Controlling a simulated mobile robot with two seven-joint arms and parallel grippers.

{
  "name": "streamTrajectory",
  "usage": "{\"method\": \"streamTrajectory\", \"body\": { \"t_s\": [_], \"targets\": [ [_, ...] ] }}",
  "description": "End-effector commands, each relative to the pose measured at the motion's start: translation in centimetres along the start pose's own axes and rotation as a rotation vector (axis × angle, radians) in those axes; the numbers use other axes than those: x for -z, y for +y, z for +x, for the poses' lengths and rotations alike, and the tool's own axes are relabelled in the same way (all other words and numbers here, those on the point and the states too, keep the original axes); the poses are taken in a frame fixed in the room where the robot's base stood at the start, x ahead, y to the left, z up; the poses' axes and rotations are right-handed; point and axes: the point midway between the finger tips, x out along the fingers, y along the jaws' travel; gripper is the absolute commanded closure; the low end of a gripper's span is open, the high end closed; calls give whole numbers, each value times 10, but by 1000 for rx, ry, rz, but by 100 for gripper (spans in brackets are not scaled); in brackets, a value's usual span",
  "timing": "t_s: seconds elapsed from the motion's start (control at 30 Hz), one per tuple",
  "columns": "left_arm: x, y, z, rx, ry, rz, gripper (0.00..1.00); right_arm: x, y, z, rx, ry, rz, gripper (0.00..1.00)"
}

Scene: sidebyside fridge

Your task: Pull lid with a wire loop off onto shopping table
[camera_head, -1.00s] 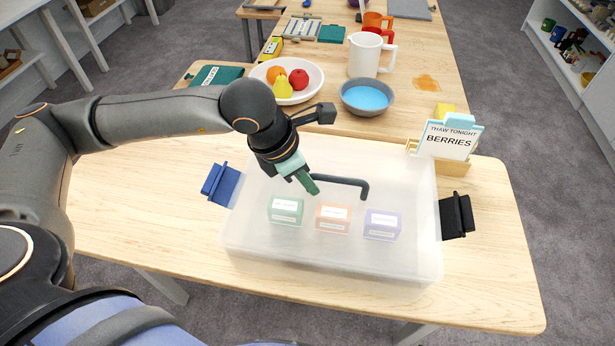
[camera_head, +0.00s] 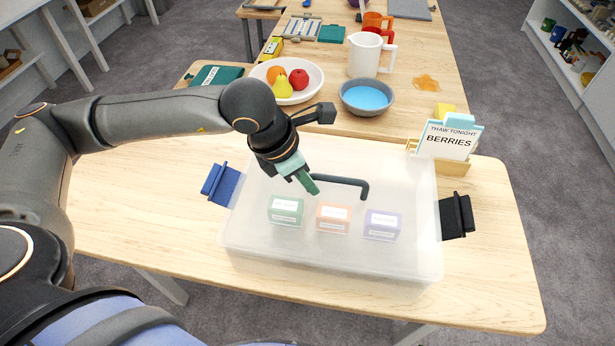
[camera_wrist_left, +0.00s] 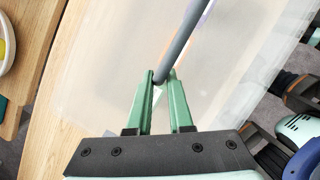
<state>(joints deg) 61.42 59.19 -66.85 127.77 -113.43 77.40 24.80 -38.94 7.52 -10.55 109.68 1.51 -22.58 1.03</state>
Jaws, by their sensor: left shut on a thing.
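The translucent lid (camera_head: 400,180) lies on the clear box (camera_head: 330,262) on the wooden table. Its dark wire loop (camera_head: 345,181) stands up near the middle and shows as a grey bar in the left wrist view (camera_wrist_left: 183,42). My left gripper (camera_head: 314,190) has its green fingers shut on the left end of the loop; the wrist view shows the fingers (camera_wrist_left: 162,80) on either side of the bar's end. A blue latch (camera_head: 220,184) sticks out at the box's left and a black latch (camera_head: 456,216) at its right. My right gripper is not in view.
Green (camera_head: 286,210), orange (camera_head: 333,218) and purple (camera_head: 382,225) labelled packs show through the box. A "BERRIES" card holder (camera_head: 450,142), a blue-filled bowl (camera_head: 367,97), a fruit bowl (camera_head: 288,80) and a white pitcher (camera_head: 366,54) stand behind. The table (camera_head: 150,210) is bare left of the box.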

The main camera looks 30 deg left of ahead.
Motion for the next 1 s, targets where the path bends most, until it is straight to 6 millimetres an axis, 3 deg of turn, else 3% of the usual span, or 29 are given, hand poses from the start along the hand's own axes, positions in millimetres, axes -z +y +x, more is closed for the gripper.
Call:
{"method": "streamTrajectory", "body": {
  "t_s": [0.57,1.0],
  "targets": [
    [0,0,0,0,-1,0,100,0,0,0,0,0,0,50],
    [-6,0,-14,0,-2,1,100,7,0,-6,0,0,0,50]
  ]
}}
